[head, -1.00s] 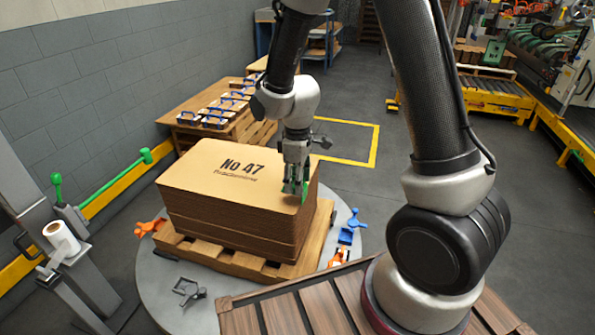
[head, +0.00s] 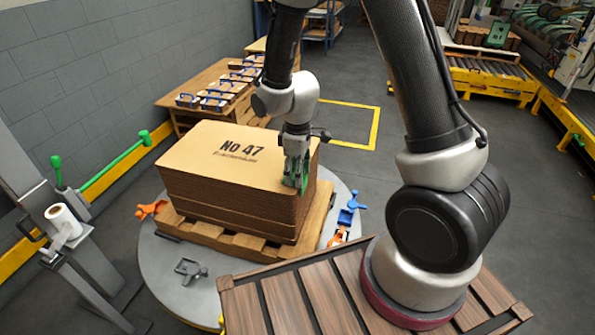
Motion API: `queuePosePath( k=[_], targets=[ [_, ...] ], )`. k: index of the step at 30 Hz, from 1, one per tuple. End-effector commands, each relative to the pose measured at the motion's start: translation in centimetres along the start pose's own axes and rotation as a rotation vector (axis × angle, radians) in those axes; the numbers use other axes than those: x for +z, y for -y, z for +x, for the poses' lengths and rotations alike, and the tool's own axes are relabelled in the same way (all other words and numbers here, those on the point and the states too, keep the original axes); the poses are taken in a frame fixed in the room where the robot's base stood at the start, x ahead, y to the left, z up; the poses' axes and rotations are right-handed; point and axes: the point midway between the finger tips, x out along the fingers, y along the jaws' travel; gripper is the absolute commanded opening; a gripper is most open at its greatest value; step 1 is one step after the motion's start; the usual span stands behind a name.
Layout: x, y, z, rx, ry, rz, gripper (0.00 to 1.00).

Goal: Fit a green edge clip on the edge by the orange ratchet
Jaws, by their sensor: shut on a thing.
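My gripper (head: 296,178) is at the near right corner of the stack of brown cardboard blanks (head: 225,165), just at its top edge. It is shut on a green edge clip (head: 303,183), which is partly hidden by the fingers. I cannot tell whether the clip touches the stack. The stack is marked "No 47" and lies on a wooden pallet (head: 207,230) on a grey round turntable (head: 160,262). An orange ratchet (head: 338,237) lies on the turntable at the right, beside a blue one (head: 347,212). Another orange ratchet (head: 151,209) lies at the left.
A dark grey ratchet (head: 190,271) lies at the turntable's front. A slatted wooden deck (head: 300,300) is under my arm. A wooden table (head: 185,100) with blue-handled items stands behind. A post with a white roll (head: 63,222) and a green-ended bar stand left.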

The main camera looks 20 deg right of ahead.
Motion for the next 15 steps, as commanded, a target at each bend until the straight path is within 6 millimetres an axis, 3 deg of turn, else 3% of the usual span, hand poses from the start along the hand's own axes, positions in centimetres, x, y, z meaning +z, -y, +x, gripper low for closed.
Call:
queuePosePath(
  k=[14,15],
  targets=[
    [0.0,0.0,0.45,0.0,0.0,0.0,0.29],
    [0.0,0.0,0.47,0.0,0.0,0.0,0.51]
  ],
)
